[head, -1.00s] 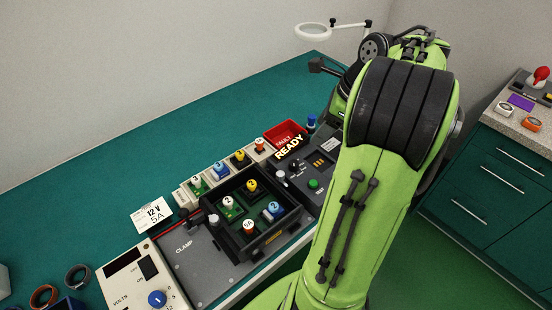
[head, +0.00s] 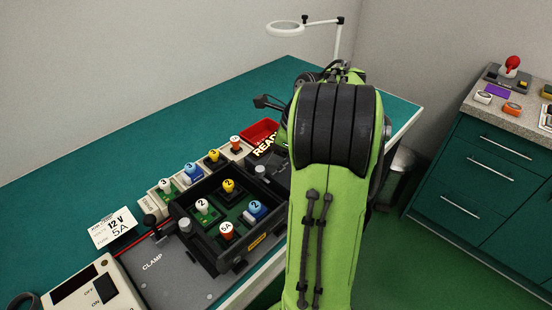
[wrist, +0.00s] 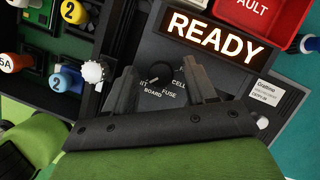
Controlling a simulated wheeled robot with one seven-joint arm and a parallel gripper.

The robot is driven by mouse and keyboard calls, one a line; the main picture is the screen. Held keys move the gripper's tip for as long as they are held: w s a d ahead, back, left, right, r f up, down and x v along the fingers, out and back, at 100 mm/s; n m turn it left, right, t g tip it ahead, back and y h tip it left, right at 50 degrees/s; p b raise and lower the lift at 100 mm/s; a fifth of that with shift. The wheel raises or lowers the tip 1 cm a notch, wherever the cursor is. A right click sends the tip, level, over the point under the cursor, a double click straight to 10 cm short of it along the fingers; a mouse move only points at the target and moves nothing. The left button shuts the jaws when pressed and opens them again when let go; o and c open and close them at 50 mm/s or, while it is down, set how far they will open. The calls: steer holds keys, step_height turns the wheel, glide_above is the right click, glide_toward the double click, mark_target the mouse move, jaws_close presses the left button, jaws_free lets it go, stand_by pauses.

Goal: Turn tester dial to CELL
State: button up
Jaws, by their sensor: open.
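The tester is a dark grey panel with a lit READY sign (wrist: 215,38). The sign also shows, partly covered by my arm, in the head view (head: 266,146). The tester dial (wrist: 160,72) is a small dark round knob in the wrist view, with printed labels CELL, FUSE and BOARD around its lower side. Its pointer direction is too small to tell. My gripper (wrist: 163,80) is open, its two dark fingers either side of the dial as seen from the wrist. I cannot tell whether they touch it. In the head view my arm hides the dial and gripper.
A white knob (wrist: 92,72) stands left of the fingers. A black box (head: 185,222) holds coloured numbered plugs. A red FAULT bin (head: 258,131) is beyond the sign. A card reading 12 V 5A (head: 114,229) lies left. A grey-topped cabinet (head: 500,150) stands right.

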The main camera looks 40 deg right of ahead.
steer(key=shift+r, duration=0.1)
jaws_close()
